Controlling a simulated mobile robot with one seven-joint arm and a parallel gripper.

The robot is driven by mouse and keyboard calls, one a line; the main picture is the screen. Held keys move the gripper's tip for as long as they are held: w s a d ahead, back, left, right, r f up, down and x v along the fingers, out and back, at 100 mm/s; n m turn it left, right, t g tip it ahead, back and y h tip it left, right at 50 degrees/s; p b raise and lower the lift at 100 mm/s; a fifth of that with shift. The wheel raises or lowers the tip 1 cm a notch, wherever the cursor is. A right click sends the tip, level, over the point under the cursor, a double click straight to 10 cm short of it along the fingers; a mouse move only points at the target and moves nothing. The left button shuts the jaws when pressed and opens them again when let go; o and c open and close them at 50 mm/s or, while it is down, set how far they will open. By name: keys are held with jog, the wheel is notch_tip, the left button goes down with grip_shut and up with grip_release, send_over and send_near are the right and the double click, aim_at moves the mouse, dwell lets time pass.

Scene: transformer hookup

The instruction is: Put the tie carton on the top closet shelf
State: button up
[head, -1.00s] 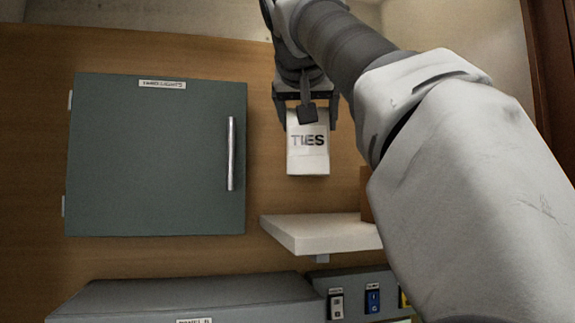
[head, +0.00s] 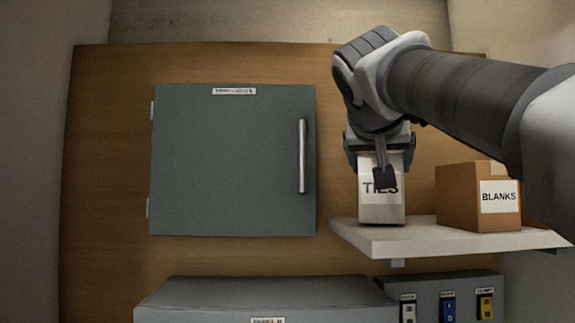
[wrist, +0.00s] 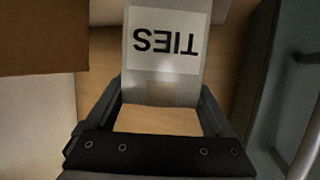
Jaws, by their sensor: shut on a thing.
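The tie carton (head: 381,209) is a white box with a "TIES" label. My gripper (head: 380,160) is shut on its upper part and holds it upright at the left end of a white wall shelf (head: 450,241). The carton's base looks level with the shelf top; I cannot tell whether it touches. In the wrist view, the carton (wrist: 165,75) sits between the fingers with its label upside down. A dark part of my gripper hides some of the label in the head view.
A brown "BLANKS" box (head: 462,200) stands on the shelf, right of the carton with a small gap. A closed green cabinet (head: 230,160) with a vertical handle hangs to the left. Below are a grey panel box (head: 260,292) and a switch box (head: 470,285).

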jog(key=shift+f, duration=0.15)
jog(key=shift+f, duration=0.15)
jog(key=o, duration=1.2)
jog(key=shift+r, duration=0.25)
